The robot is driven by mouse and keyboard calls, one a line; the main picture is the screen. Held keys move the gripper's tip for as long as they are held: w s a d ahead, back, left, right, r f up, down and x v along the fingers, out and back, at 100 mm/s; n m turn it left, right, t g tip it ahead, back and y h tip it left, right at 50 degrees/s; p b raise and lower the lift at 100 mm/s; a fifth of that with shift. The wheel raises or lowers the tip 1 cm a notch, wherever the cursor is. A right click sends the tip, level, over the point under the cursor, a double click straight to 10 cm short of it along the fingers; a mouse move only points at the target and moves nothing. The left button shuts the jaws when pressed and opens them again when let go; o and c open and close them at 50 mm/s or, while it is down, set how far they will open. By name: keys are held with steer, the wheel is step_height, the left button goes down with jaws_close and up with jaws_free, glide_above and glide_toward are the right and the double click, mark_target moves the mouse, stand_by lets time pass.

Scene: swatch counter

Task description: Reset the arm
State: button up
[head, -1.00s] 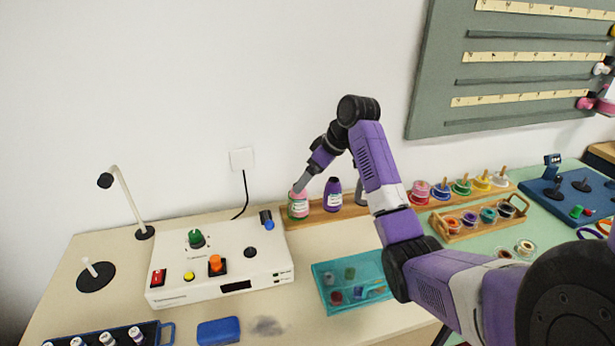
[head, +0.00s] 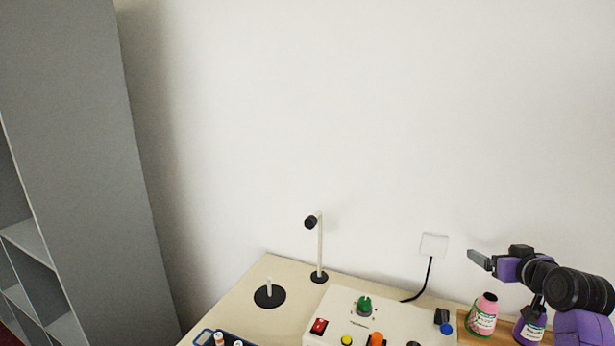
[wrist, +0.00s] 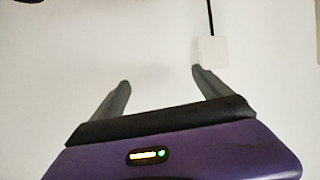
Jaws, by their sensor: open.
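My gripper (head: 480,260) is at the right of the head view, raised above the counter and pointing left, with nothing in it. In the wrist view my gripper (wrist: 160,82) has its two grey fingers spread apart, with only the pale wall between them. A pink bottle (head: 482,314) stands below and apart from it. A purple bottle (head: 530,328) stands beside the pink one, partly hidden by my arm.
A white control box (head: 335,308) with coloured knobs and buttons sits on the counter (head: 240,290). A thin lamp post (head: 320,250) stands behind it. A wall socket (head: 434,245) with a black cable also shows in the wrist view (wrist: 212,52). A grey shelf unit (head: 75,130) is at left.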

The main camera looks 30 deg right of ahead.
steer(key=s+a+f+t, duration=0.1)
steer(key=s+a+f, duration=0.1)
steer(key=a, duration=0.6)
steer(key=s+a+f+m+t+h, duration=0.1)
steer(key=s+a+f, duration=0.1)
steer(key=a, duration=0.7)
steer(key=s+a+f+t, duration=0.2)
steer(key=s+a, duration=0.1)
steer(key=a, duration=0.6)
steer(key=shift+s+f+m+h, duration=0.2)
steer(key=shift+f+m+h, duration=0.1)
steer(key=shift+m, duration=0.1)
steer(key=s+a+f+n+y, duration=0.1)
steer(key=s+a+n+y, duration=0.2)
steer(key=s+a, duration=0.8)
steer(key=s+a+f+n+g+y, duration=0.1)
steer(key=s+a+n+y, duration=0.3)
steer(key=s+a, duration=0.8)
steer(key=shift+s+f+y, duration=0.35)
steer(key=shift+s+y, duration=0.55)
steer(key=shift+s, duration=0.3)
steer(key=shift+d, duration=0.1)
